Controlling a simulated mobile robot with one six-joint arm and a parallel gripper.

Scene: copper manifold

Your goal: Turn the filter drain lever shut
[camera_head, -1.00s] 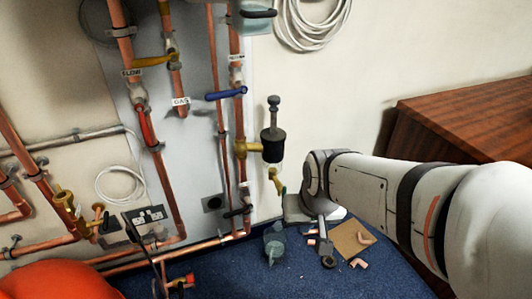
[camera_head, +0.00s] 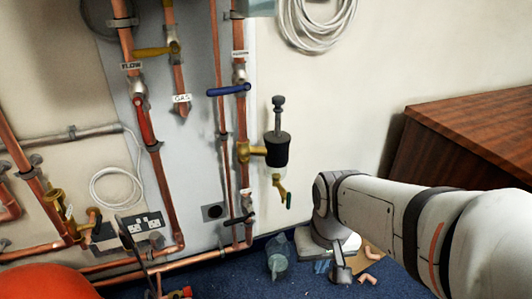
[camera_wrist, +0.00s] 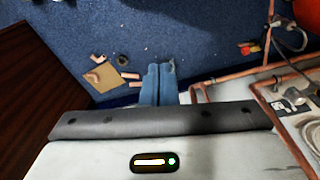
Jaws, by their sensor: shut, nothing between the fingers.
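The filter (camera_head: 278,150) is a black-collared body with a grey stem on a brass side fitting of the vertical copper pipe. Below it hangs a brass drain valve (camera_head: 279,182) with a small green-tipped lever (camera_head: 289,200) pointing down and slightly right. My gripper (camera_wrist: 158,70) shows in the wrist view as two blue fingers side by side, shut and empty, over the blue carpet. In the head view my wrist is low and right of the lever, apart from it. The lever is not clearly visible in the wrist view.
A blue-grey container (camera_head: 278,260) stands on the floor below the filter. Copper offcuts and a cardboard piece (camera_wrist: 121,81) lie near my gripper. Pipes with blue (camera_head: 229,89), red and yellow levers cover the wall board. A wooden cabinet (camera_head: 470,130) stands at right.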

